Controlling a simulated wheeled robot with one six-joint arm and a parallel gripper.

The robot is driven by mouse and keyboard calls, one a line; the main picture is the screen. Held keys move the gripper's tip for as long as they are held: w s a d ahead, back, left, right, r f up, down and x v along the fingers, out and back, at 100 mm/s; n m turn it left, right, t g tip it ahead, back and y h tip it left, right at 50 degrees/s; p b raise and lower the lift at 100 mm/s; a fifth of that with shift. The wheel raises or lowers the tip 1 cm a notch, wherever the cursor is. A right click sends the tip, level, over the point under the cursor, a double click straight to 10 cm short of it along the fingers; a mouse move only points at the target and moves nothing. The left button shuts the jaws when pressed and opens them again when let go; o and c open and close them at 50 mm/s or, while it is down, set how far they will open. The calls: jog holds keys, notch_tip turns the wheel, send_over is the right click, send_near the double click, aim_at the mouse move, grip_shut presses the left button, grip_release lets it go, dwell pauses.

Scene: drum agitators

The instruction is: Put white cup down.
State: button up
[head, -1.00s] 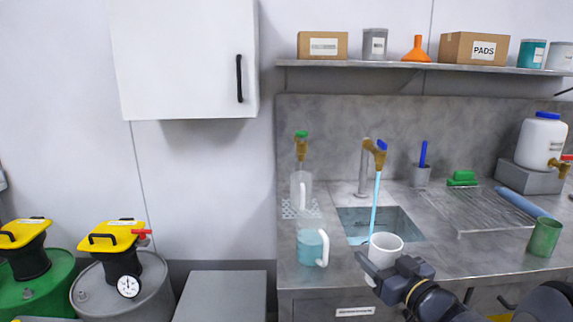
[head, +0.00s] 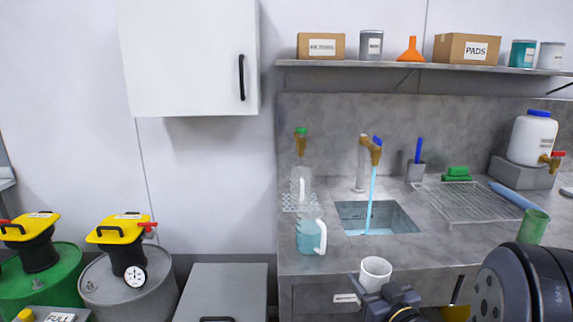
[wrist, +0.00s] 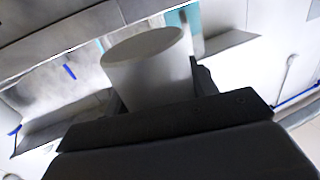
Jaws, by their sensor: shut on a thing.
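The white cup (head: 375,271) is in my gripper (head: 372,294), at the front edge of the steel counter (head: 440,252) in the head view. My gripper is shut on the cup, with its dark fingers at the cup's sides. In the wrist view the white cup (wrist: 150,68) stands between the fingers, its rim slightly tilted in the picture. Its lower part is hidden by my gripper. The head view does not show clearly whether the cup is over the counter or just in front of it.
The sink (head: 380,217) has blue water running from the tap (head: 374,150). A clear mug with teal liquid (head: 310,238) stands left of the sink. A green cup (head: 533,227) stands at the right. The counter's front strip between them looks bare. Drums stand at the left.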

jog(key=w+a+f+m+h, duration=0.1)
jog(key=a+f+m+h, duration=0.1)
jog(key=f, duration=0.8)
jog(key=a+f+m+h, duration=0.1)
jog(key=f+h, duration=0.2)
jog(key=f, duration=0.6)
notch_tip(320, 180, up, 10)
jog(key=p, duration=1)
jog(key=s+f, duration=0.4)
jog(key=f, duration=0.2)
jog(key=shift+s+t, duration=0.2)
jog(key=shift+t, duration=0.2)
jog(key=shift+d, duration=0.2)
